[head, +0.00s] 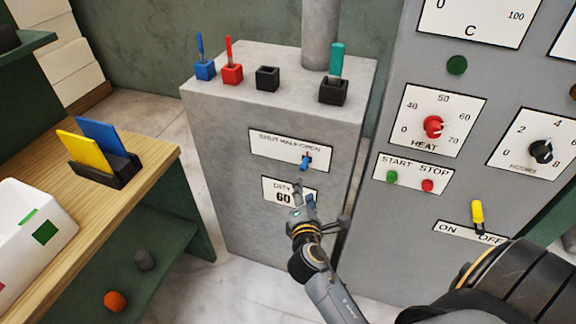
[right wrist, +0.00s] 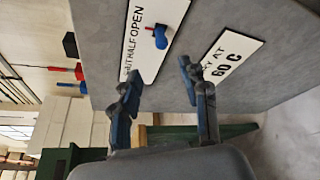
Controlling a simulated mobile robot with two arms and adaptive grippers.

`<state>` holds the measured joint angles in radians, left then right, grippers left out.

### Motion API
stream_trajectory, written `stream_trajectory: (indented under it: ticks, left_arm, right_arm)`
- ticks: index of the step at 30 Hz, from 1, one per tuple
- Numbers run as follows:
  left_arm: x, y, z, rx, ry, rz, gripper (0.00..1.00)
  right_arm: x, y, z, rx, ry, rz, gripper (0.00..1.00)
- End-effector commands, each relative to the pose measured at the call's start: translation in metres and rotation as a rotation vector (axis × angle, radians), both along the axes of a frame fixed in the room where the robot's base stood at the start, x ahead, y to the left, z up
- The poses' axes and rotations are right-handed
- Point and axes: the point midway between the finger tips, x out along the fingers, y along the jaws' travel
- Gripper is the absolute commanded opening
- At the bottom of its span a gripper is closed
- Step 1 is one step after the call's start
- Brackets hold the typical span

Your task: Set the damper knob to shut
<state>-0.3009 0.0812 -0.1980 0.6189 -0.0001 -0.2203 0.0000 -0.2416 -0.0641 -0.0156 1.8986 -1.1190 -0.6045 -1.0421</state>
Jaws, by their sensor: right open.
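The damper knob (head: 305,163) is small and blue. It sits on a white plate (head: 272,150) lettered SHUT, HALF, OPEN on the front of a grey cabinet. It lies below the OPEN end of the lettering and seems to point roughly up toward it, though its exact angle is too small to tell. The knob also shows in the right wrist view (right wrist: 161,38). My right gripper (head: 305,194) is open and empty, just below the knob and in front of the DRY AT 60 plate. In the right wrist view its fingertips (right wrist: 159,76) are apart, not touching the knob. My left gripper is not in view.
On the grey cabinet (head: 235,170) stand several coloured sockets and a pipe. A taller control cabinet (head: 395,225) with knobs, buttons and a yellow switch stands close at right. A wooden bench (head: 140,160) with a white bin is at left. Floor is clear between bench and cabinet.

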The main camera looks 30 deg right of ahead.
Motion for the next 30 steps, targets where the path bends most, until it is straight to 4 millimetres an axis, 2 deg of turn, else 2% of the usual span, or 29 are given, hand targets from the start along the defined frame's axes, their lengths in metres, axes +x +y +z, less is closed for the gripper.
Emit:
stream_trajectory:
  ticks: [6,12,18,24,30]
  left_arm:
    - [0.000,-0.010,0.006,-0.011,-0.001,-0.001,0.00]
    - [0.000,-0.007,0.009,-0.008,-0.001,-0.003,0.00]
    - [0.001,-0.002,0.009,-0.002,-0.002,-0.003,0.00]
    - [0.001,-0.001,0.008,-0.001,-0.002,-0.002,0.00]
    - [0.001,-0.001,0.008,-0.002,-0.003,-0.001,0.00]
  right_arm:
    - [0.032,-0.018,-0.007,0.000,0.000,0.001,0.45]
    - [0.068,-0.040,-0.017,0.003,0.001,0.001,0.45]
    - [0.096,-0.055,-0.025,0.005,0.001,0.002,0.45]
    - [0.109,-0.064,-0.029,0.006,0.001,0.001,0.45]
    - [0.112,-0.065,-0.030,0.006,0.001,0.003,0.45]
